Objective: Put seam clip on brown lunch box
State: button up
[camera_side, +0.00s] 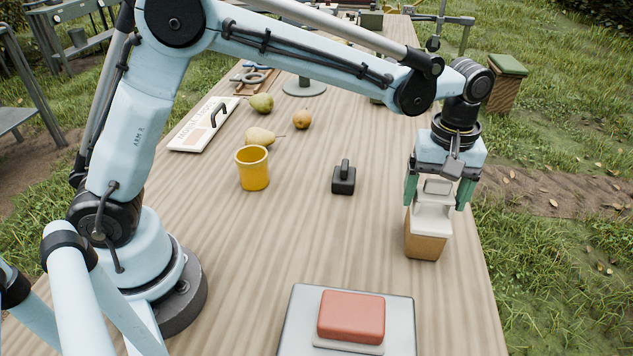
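A brown box (425,246) with a pale grey-white top stands upright near the table's right edge; I take it as the brown lunch box. My gripper (436,206) points down over it, its two green fingers wide apart on either side of a pale grey-white piece (437,188) at the box's top. I cannot tell whether this piece is the seam clip or part of the lid. The fingers look open, and contact with the piece is not clear. A small black block with an upright loop (343,180) stands mid-table, left of my gripper.
A red block (351,316) lies on a grey tray (401,338) at the front. The table between cup and tray is clear.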

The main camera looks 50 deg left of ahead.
aim_at(437, 180)
jog(key=shift+o, duration=1)
jog(key=shift+r, duration=0.1)
notch_tip(437, 180, up, 12)
jog(key=shift+f, duration=0.2)
jog(key=shift+a+r, duration=0.2)
jog(key=shift+r, duration=0.1)
jog(key=s+a+f+m+t, duration=0.3)
jog(key=s+a+f+m, duration=0.1)
jog(key=s+a, duration=0.3)
jog(key=s+a+f+m+t, duration=0.4)
jog(key=s+a+m, duration=0.1)
jog(key=s+a, duration=0.3)
jog(key=shift+a, duration=0.8)
